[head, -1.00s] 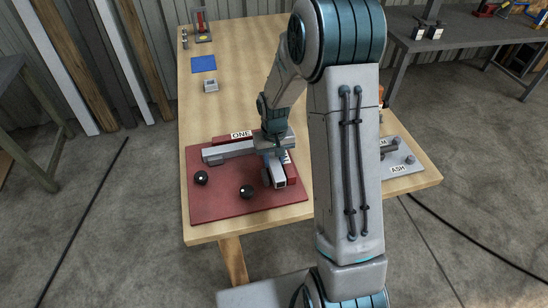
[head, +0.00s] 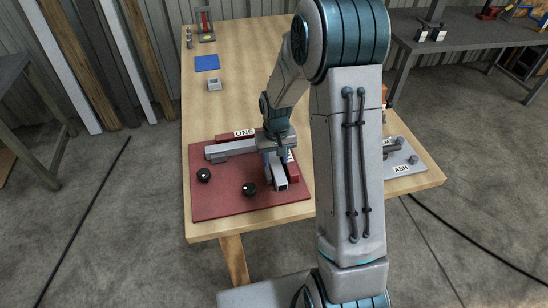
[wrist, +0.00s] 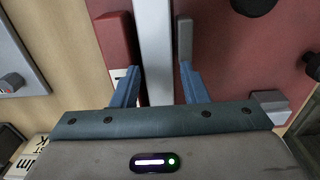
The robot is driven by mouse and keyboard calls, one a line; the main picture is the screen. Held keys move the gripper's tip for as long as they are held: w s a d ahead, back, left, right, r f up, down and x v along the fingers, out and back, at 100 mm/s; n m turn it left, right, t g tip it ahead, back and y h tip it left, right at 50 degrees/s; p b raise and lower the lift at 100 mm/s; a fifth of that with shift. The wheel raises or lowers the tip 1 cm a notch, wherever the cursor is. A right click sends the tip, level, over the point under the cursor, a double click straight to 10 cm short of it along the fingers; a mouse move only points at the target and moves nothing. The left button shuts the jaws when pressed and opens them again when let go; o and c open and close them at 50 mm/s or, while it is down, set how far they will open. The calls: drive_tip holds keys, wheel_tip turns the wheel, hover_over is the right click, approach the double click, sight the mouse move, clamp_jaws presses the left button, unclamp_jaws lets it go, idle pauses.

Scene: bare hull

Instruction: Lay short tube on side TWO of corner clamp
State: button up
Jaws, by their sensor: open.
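The corner clamp is a dark red plate (head: 225,203) with raised red sides. Side ONE, with its label (head: 244,133), runs along the back, and a long grey tube (head: 231,149) lies along it. The other red side (head: 293,172) is at the right, its label mostly hidden. The short tube (head: 281,184) lies beside and roughly along that right side, its square end facing me. In the wrist view the short tube (wrist: 154,50) passes between the fingers of my gripper (wrist: 157,80), which is open around it, with a clear gap at the right finger. Whether tube and side touch is unclear.
Two black knobs (head: 204,175) (head: 249,189) stand on the plate's front. A grey tray (head: 405,160) marked ASH is at the right, partly behind my arm. A blue square (head: 207,63) and a small grey block (head: 214,85) lie farther back. The table's left middle is clear.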

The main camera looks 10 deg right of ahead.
sight(277, 165)
drive_tip(key=shift+s+d+f+p, duration=0.15)
drive_tip(key=shift+s+d+p, duration=0.1)
drive_tip(key=shift+d+p, duration=0.2)
wheel_tip(277, 165, up, 13)
drive_tip(key=s+r+t, duration=0.1)
drive_tip(key=s+r, duration=0.3)
drive_tip(key=s, duration=0.6)
drive_tip(key=s+r+t, duration=0.1)
drive_tip(key=s+r, duration=0.2)
drive_tip(key=s, duration=0.7)
drive_tip(key=shift+s+a+r+t, duration=0.25)
drive_tip(key=shift+s+r+t, duration=0.15)
